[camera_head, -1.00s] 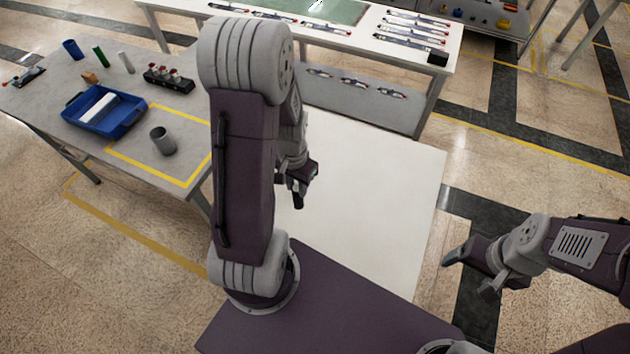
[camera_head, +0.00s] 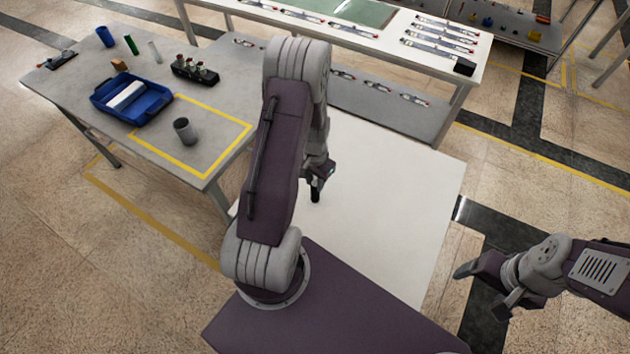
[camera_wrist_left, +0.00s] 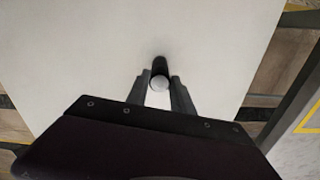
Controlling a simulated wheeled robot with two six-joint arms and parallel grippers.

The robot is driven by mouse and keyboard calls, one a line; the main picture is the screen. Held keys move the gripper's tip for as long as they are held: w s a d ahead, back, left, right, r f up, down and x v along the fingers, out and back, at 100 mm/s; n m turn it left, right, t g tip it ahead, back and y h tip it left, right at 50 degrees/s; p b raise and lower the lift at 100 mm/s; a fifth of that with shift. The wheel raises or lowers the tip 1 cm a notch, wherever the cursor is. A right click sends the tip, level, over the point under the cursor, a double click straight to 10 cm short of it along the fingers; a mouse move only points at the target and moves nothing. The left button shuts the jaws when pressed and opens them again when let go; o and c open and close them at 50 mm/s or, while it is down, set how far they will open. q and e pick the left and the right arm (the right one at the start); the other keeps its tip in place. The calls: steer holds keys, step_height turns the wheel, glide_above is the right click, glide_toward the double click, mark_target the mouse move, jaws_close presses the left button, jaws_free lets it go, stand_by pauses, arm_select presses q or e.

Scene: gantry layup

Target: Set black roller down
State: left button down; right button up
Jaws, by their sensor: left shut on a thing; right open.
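The black roller (camera_wrist_left: 160,66) is held upright between the fingers of my left gripper (camera_wrist_left: 161,88), which is shut on it. In the wrist view its pale round end faces the camera. In the head view the black roller (camera_head: 316,192) hangs below my left gripper (camera_head: 317,178), over the white surface in front of me. The arm partly hides the gripper there. My right gripper (camera_head: 487,285) is open and empty at the right, above the floor.
A blue tray (camera_head: 150,112) with a white roll, several small tubes and a rack (camera_head: 195,70) stand there. A white bench (camera_head: 400,22) with tools stands behind.

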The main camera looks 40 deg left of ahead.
arm_select(q)
steer(key=shift+f, duration=0.2)
steer(key=c, duration=1.1)
jaws_free()
step_height(320, 180, up, 12)
steer(key=r, duration=0.1)
steer(key=s+d+r, duration=0.1)
steer(key=s+d, duration=0.3)
steer(key=d, duration=0.2)
steer(key=s+d+r+t, duration=0.1)
steer(key=s+d, duration=0.3)
steer(key=d, duration=0.3)
steer(key=shift+s+r+n, duration=0.15)
steer(key=shift+r+n, duration=0.25)
